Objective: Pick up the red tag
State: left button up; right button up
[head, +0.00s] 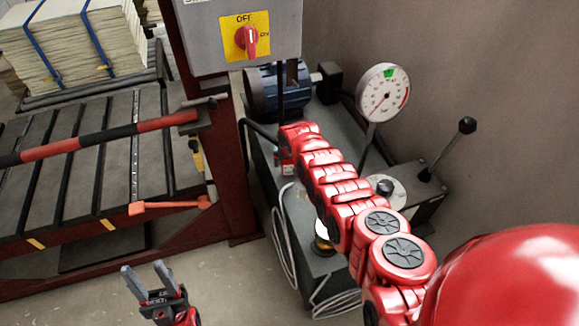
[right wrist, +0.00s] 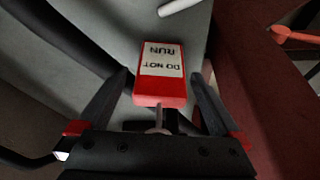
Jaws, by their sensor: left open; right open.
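The red tag (right wrist: 160,90) has a white label reading "DO NOT RUN", upside down in the right wrist view. It lies between the two fingers of my right gripper (right wrist: 160,78), which is open, with a visible gap on each side. A small metal ring or shank shows at the tag's near end. In the head view a small red and white patch that looks like the tag (head: 287,169) shows just below the end of my red right arm; the right fingers are hard to make out there. My left gripper (head: 143,268) is open and empty above the floor at lower left.
A grey machine base (head: 300,215) carries a blue motor (head: 277,92), a dial gauge (head: 383,92) and a black-knobbed lever (head: 466,126). A grey switch box (head: 205,35) with a red knob hangs above. A dark red post (head: 225,160) and slatted bench (head: 60,190) stand left.

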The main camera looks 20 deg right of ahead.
jog(key=c, duration=1.4)
jog(key=shift+r+p, duration=0.35)
jog(key=shift+r, duration=0.35)
notch_tip(320, 180, up, 2)
jog(key=shift+w+r, duration=0.1)
jog(key=shift+r, duration=0.15)
jog(key=s+a, duration=0.2)
jog(key=s, duration=0.5)
jog(key=s+a+r, duration=0.1)
jog(key=s+a, duration=0.2)
jog(key=s, duration=0.5)
jog(key=shift+a, duration=0.35)
